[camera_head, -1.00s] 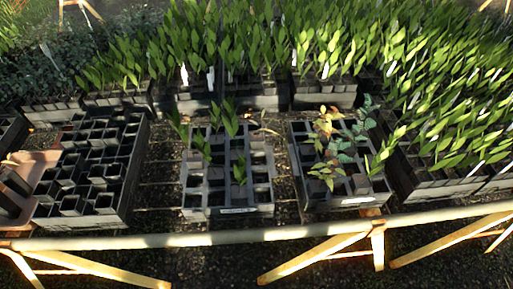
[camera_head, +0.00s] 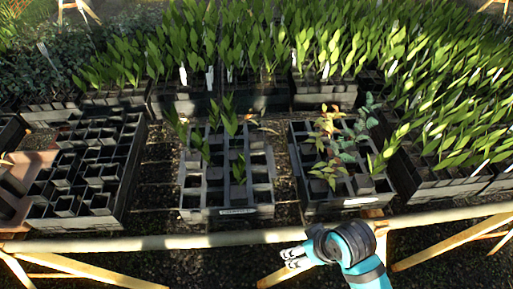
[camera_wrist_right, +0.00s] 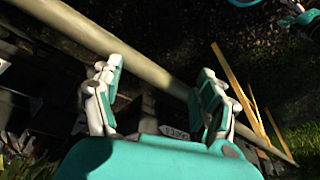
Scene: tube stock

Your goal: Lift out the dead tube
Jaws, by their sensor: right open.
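A black crate (camera_head: 361,203) at centre right holds tubes with plants. One plant (camera_head: 327,122) in it has orange-brown, yellowing leaves; a blue-green plant (camera_head: 345,149) and a green one (camera_head: 386,150) stand beside it. I cannot tell for sure which tube is dead. The middle crate (camera_head: 232,212) holds a few green shoots among empty tubes. My right gripper (camera_head: 287,258) is open and empty in front of the bench rail, below the right crate. In the right wrist view its two fingers (camera_wrist_right: 160,100) are apart, with a white label behind them. My left gripper is out of view.
A pale rail (camera_head: 180,241) with slanted wooden struts runs along the bench front, between my right gripper and the crates. A crate of empty tubes (camera_head: 120,170) stands left. Dense green plants (camera_head: 440,110) crowd the back and right.

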